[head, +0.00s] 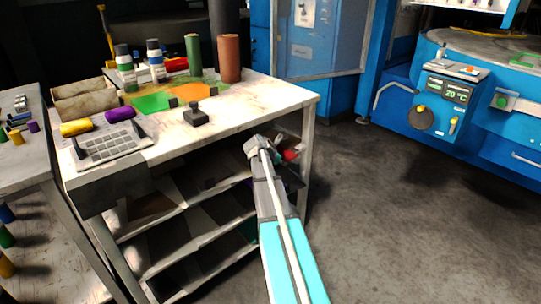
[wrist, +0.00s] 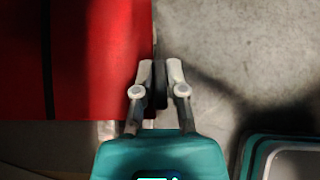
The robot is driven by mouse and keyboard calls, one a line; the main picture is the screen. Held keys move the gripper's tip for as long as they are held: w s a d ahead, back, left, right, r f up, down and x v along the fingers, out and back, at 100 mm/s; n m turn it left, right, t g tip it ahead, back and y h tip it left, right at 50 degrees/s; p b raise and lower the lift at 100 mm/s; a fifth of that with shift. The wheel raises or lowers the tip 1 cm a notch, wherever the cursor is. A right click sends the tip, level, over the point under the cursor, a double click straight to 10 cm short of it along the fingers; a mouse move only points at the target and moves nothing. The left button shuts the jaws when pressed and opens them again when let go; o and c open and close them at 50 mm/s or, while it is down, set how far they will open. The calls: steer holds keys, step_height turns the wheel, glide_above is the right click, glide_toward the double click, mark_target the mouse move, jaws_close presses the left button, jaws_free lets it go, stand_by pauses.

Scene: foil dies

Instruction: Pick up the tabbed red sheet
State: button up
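The red sheet (wrist: 95,60) fills the upper left of the wrist view, with a thin dark line down it. Its right edge lies beside my fingers. My gripper (wrist: 160,72) has its two fingers close together, with a narrow dark piece between them that looks like the sheet's black tab. The fingers appear shut on it. In the head view only a small patch of red (head: 290,155) shows near the end of my arm, by the workbench's right end. Most of the gripper is hidden there.
The workbench (head: 250,97) carries a green sheet (head: 150,103), an orange sheet (head: 192,92), a keypad (head: 110,145), bottles and cylinders. Open shelves lie below. A side table (head: 45,160) stands left. Grey floor (head: 400,220) is clear right of my arm, before blue machines.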

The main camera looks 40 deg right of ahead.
steer(key=shift+r, duration=0.15)
jaws_close()
step_height(320, 180, up, 3)
steer(key=p, duration=0.3)
steer(key=s+a+r+p, duration=0.8)
steer(key=s+r+p, duration=0.1)
steer(key=s+p, duration=0.1)
steer(key=shift+s+a+r, duration=0.15)
steer(key=shift+s+r, duration=0.2)
steer(key=shift+s, duration=0.3)
stand_by(0.5)
